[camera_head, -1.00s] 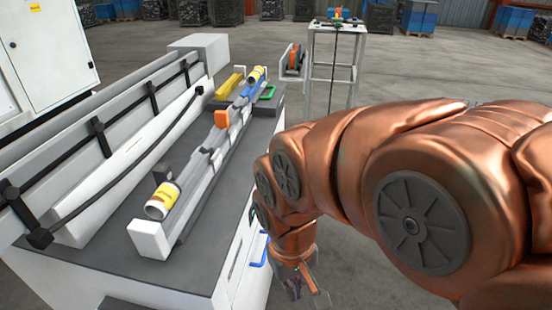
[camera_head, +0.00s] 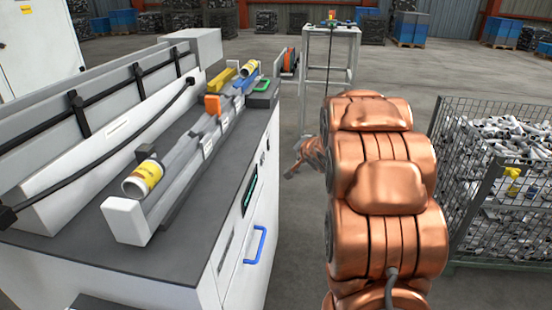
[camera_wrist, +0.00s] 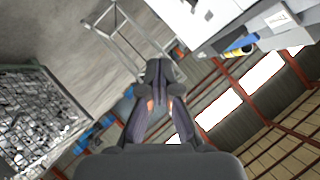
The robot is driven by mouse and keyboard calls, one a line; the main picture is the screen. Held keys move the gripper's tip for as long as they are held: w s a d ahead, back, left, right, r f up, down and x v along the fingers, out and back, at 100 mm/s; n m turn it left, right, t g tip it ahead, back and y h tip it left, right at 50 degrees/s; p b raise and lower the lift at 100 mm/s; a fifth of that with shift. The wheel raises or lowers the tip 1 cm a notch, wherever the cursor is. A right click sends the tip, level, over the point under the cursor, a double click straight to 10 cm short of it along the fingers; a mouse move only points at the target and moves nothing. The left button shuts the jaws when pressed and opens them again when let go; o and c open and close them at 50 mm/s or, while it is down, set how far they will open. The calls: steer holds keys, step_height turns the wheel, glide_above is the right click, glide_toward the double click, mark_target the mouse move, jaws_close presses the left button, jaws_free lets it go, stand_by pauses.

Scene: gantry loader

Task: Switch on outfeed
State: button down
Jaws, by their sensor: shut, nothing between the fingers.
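No outfeed switch can be told apart for certain. The white machine bench (camera_head: 190,275) has a dark panel with small green markings (camera_head: 250,190) and small dark controls on its front face. A metal stand (camera_head: 332,30) at the back carries small coloured parts (camera_head: 333,20), too small to identify. My gripper (camera_head: 290,173) is low, between the bench and my arm, short of the stand. In the wrist view my gripper (camera_wrist: 157,68) has its fingers together with nothing between them. The stand (camera_wrist: 112,40) shows beyond it at upper left.
A tube with a yellow label (camera_head: 143,180) lies at the near end of the bench rail, another (camera_head: 249,69) at the far end. A blue handle (camera_head: 254,245) sticks out from the bench front. A wire cage of scrap (camera_head: 480,195) stands right. Open floor lies between bench and cage.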

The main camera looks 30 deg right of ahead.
steer(key=w+d+f+m+t+y+b, duration=0.2)
steer(key=d+f+m+t+y+b, duration=0.1)
steer(key=f, duration=0.4)
steer(key=shift+w+d+t+y+b, duration=0.2)
steer(key=shift+d+t+y+b, duration=0.35)
steer(key=shift+t+y, duration=0.45)
steer(key=shift+f, duration=0.1)
steer(key=p, duration=0.1)
glide_toward(268, 145)
steer(key=w+d+f, duration=0.2)
steer(key=w+d, duration=0.2)
steer(key=w, duration=0.1)
steer(key=w+a, duration=0.2)
steer(key=shift+w+a+f+p, duration=0.3)
steer(key=shift+a+f+p, duration=0.05)
